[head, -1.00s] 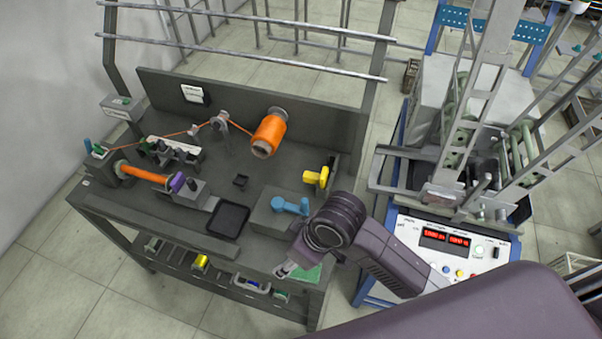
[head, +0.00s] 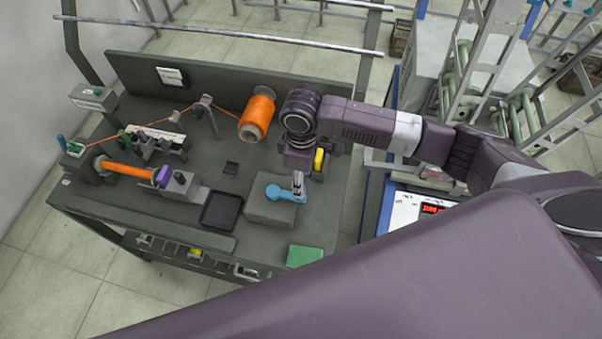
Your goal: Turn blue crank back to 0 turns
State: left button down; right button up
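The blue crank (head: 274,193) sits on top of a grey box (head: 262,213) at the right part of the workbench. Its round hub is to the left and its arm points right. My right gripper (head: 298,187) points down at the outer end of the crank's arm, where the handle is. The fingers look close together there and hide part of that end; I cannot tell whether they are closed on the handle. My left gripper is not in view.
A yellow part (head: 319,160) is partly hidden behind my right wrist. An orange thread spool (head: 257,118) stands behind the crank. A black tray (head: 221,211) lies left of the box, and a green pad (head: 304,256) lies in front.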

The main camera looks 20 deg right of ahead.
jog(key=shift+w+f, duration=0.15)
jog(key=shift+f, duration=2.3)
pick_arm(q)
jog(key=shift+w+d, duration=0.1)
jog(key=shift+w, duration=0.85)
pick_arm(e)
jog(key=shift+f, duration=0.15)
jog(key=shift+f, duration=0.1)
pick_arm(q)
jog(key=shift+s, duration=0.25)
pick_arm(e)
jog(key=shift+c, duration=0.5)
jog(key=c, duration=0.4)
